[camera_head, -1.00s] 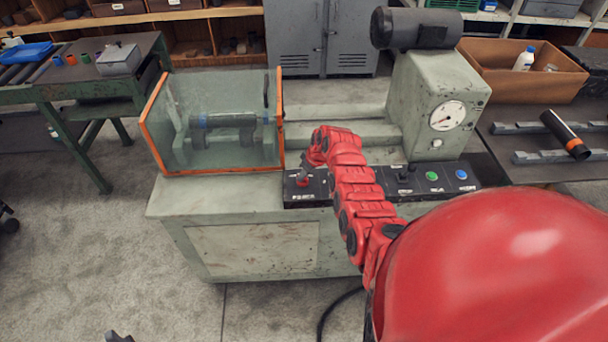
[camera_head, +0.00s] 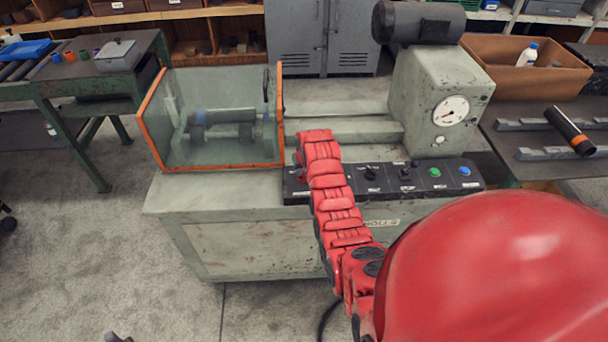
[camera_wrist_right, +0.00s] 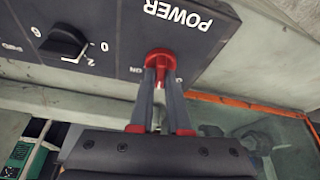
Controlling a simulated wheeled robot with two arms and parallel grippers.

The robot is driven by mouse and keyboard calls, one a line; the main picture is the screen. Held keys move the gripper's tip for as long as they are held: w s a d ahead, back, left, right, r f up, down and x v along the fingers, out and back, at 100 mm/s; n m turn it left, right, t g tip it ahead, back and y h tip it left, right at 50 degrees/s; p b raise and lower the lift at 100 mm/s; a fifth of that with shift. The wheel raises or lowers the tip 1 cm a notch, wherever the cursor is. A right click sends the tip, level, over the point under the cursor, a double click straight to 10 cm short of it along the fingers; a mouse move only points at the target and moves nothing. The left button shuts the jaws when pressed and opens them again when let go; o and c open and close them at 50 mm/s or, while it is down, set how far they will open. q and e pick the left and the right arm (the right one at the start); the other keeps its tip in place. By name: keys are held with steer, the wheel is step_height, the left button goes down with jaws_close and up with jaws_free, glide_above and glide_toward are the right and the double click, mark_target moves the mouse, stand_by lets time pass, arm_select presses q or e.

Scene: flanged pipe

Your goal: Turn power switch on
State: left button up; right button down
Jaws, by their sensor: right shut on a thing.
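The red power switch (camera_wrist_right: 162,62) stands out from the black control panel (camera_wrist_right: 105,32), beside the upside-down word POWER and a small ON mark in the right wrist view. My right gripper (camera_wrist_right: 163,82) is shut on the switch, with its two narrow fingers close together at it. In the head view the panel (camera_head: 384,181) runs along the front of the grey machine. My right gripper (camera_head: 300,176) is at its left end, where my red arm largely hides the switch. A small dark tip at the bottom left edge may be my left gripper (camera_head: 115,338); its jaws cannot be made out.
A black rotary knob (camera_wrist_right: 64,43) sits near the switch. Green (camera_head: 434,172) and blue (camera_head: 464,171) buttons are at the panel's right end. An orange-edged clear guard (camera_head: 212,120) stands behind and left of my gripper. The floor at front left is clear.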

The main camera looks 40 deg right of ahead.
steer(key=m+g+h+b, duration=0.1)
steer(key=m+b, duration=0.2)
steer(key=b, duration=0.2)
steer(key=m+g+b, duration=0.1)
steer(key=m+b, duration=0.2)
steer(key=b, duration=0.1)
steer(key=m+h+b, duration=0.1)
steer(key=m+b, duration=0.3)
steer(key=b, duration=0.1)
steer(key=shift+w+a+f+g+h+b, duration=0.25)
steer(key=shift+f+g+h+b, duration=0.05)
steer(key=shift+g+b, duration=0.1)
steer(key=shift+r+m+g+b, duration=0.3)
steer(key=shift+m+b, duration=0.4)
steer(key=shift+b, duration=0.15)
steer(key=c, duration=0.9)
jaws_free()
steer(key=shift+r, duration=0.1)
steer(key=shift+a+r, duration=0.1)
steer(key=shift+r, duration=0.2)
steer(key=v, duration=1.6)
steer(key=shift+a+r+p, duration=0.2)
steer(key=shift+a+p, duration=0.05)
steer(key=shift+p, duration=0.15)
